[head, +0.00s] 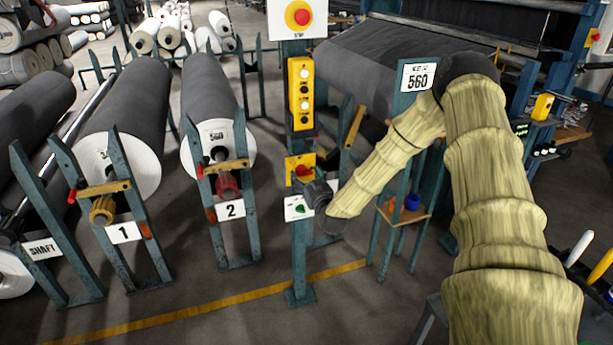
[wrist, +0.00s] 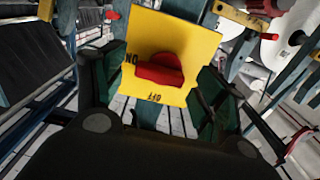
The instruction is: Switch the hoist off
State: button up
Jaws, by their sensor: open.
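The hoist switch is a yellow plate (head: 293,162) on a blue-green post, with a red rotary knob (head: 303,171). In the wrist view the plate (wrist: 199,42) carries the marks ON at its left and OFF at its lower edge. The knob's red bar (wrist: 158,75) lies nearly level there, with its left end towards ON. My gripper (head: 315,193) is close in front of the switch, at its lower right in the head view. In the wrist view my gripper (wrist: 158,83) is open, its dark green fingers on either side of the knob, apart from it.
A yellow button box (head: 301,94) and a red stop button (head: 302,15) sit higher on the post. A white label with a green mark (head: 297,208) is just below the switch. Grey rolls (head: 208,88) stand in racks at the left. A shelf with a blue item (head: 411,202) is at the right.

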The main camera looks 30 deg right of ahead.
jog(key=shift+w+d, duration=0.1)
jog(key=shift+w, duration=0.3)
jog(key=c, duration=1)
